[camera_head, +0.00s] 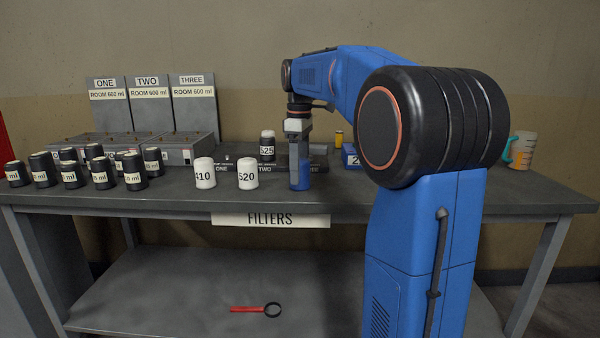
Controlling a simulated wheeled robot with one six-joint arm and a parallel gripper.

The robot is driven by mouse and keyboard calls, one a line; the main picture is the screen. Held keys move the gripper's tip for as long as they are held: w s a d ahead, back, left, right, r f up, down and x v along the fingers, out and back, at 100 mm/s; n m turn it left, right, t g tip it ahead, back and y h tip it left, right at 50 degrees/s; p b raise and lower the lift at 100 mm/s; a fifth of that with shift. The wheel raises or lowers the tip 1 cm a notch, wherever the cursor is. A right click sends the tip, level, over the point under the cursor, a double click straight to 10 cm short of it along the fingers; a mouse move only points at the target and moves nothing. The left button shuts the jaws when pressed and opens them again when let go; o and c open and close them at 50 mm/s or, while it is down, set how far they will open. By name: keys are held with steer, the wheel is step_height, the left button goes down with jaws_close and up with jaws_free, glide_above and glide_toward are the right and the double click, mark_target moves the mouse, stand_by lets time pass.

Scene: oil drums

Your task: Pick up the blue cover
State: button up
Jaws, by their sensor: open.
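The top of the cover is partly hidden by the fingers.
Several black containers (103,172) crowd the left. A blue block marked 2 (351,156) and a mug (520,150) stand right.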

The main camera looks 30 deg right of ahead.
steer(key=shift+f, duration=0.55)
steer(key=c, duration=1.2)
steer(key=shift+c, duration=0.2)
